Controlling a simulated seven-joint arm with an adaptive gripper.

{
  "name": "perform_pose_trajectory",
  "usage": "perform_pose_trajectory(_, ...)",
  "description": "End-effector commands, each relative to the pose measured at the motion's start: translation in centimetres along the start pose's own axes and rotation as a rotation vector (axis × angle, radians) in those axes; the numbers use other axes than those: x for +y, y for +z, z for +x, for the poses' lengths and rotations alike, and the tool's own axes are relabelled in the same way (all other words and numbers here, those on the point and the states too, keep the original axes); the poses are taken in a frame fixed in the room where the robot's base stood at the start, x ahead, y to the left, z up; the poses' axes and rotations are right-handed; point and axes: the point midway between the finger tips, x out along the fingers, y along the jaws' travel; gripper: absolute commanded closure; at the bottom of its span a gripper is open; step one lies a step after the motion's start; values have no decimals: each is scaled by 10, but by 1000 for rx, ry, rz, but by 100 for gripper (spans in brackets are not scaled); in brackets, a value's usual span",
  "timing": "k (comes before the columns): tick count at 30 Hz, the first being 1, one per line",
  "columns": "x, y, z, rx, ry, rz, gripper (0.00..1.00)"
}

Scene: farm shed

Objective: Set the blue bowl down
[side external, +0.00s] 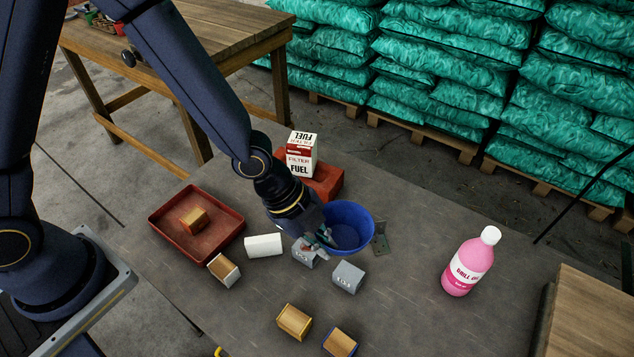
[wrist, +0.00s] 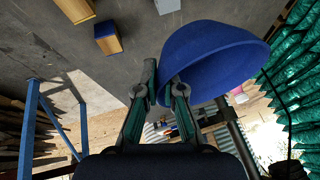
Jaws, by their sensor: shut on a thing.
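The blue bowl (side external: 352,222) is near the middle of the grey table (side external: 405,300) in the side external view, its open side facing up. My gripper (side external: 324,240) is shut on the near left part of its rim. In the wrist view the bowl (wrist: 215,55) shows its outer wall, large and tilted, at the fingertips of my gripper (wrist: 160,92). I cannot tell whether the bowl's base touches the table. Its underside is hidden in the side external view.
Two grey blocks (side external: 348,277) lie close in front of the bowl. A metal bracket (side external: 380,240) is just right of it. A red box (side external: 325,180) bearing a fuel filter carton (side external: 301,154) stands behind. A red tray (side external: 230,232) is left, a pink bottle (side external: 468,264) right. Free table lies between bracket and bottle.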

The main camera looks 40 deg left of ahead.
Motion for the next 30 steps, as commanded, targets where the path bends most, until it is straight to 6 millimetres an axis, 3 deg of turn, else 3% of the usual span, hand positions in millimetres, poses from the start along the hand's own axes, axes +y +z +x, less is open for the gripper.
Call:
perform_pose_trajectory(3,21,-29,3,33,46,116,100)
perform_pose_trajectory(10,51,-64,5,75,107,267,100)
perform_pose_trajectory(19,61,-46,44,73,106,260,100)
perform_pose_trajectory(23,56,-45,55,73,102,258,100)
perform_pose_trajectory(30,18,-61,102,73,100,256,100)
